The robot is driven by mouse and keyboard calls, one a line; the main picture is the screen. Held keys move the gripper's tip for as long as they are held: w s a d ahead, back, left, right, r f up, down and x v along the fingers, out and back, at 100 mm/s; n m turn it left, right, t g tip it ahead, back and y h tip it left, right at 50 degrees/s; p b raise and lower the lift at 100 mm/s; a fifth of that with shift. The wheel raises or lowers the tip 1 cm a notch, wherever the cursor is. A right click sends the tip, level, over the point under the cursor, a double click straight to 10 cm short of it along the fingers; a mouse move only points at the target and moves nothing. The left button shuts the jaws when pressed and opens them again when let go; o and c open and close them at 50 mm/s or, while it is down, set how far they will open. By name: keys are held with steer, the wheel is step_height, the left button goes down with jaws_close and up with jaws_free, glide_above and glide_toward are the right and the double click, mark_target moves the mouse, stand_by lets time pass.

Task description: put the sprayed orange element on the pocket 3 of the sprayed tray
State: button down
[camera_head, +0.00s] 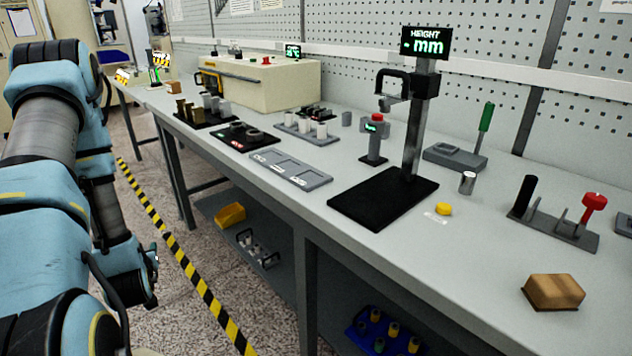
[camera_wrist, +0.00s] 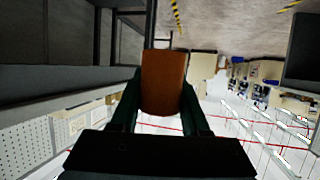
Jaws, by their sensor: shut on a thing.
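The orange element (camera_wrist: 163,85) is a brown-orange cylinder in the wrist view. My gripper (camera_wrist: 161,92) is shut on it, with one dark finger on each side. In the head view my arm hangs at the left, off the bench's front edge, and I cannot make out the element there. A grey tray with shallow, empty-looking pockets (camera_head: 289,177) lies near the bench's front edge. I cannot tell which tray is the sprayed one or read pocket numbers.
A height gauge (camera_head: 412,140) on a black base stands right of the grey tray. A dark device with red lettering (camera_head: 247,138) sits behind that tray. A beige machine (camera_head: 262,85) stands farther back.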

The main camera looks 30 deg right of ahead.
steer(key=s+d+r+m+g+h+b, duration=0.2)
steer(key=d+r+m+h, duration=0.2)
steer(key=d+r, duration=0.55)
steer(key=s+d+r+m+g+h+b, duration=0.15)
steer(key=d+r+m+h, duration=0.3)
steer(key=d, duration=0.95)
steer(key=s+d+r+m+g+h+b, duration=0.1)
steer(key=s+d+r+m+g+h, duration=0.1)
steer(key=s+d, duration=0.4)
steer(key=s+d+r+m+g+h+b, duration=0.2)
steer(key=s+d+m+g, duration=0.4)
steer(key=s, duration=0.9)
step_height(320, 180, up, 3)
steer(key=shift+d+f+m+g+h, duration=0.2)
steer(key=shift+d+m+g+h, duration=0.25)
steer(key=shift+g, duration=0.2)
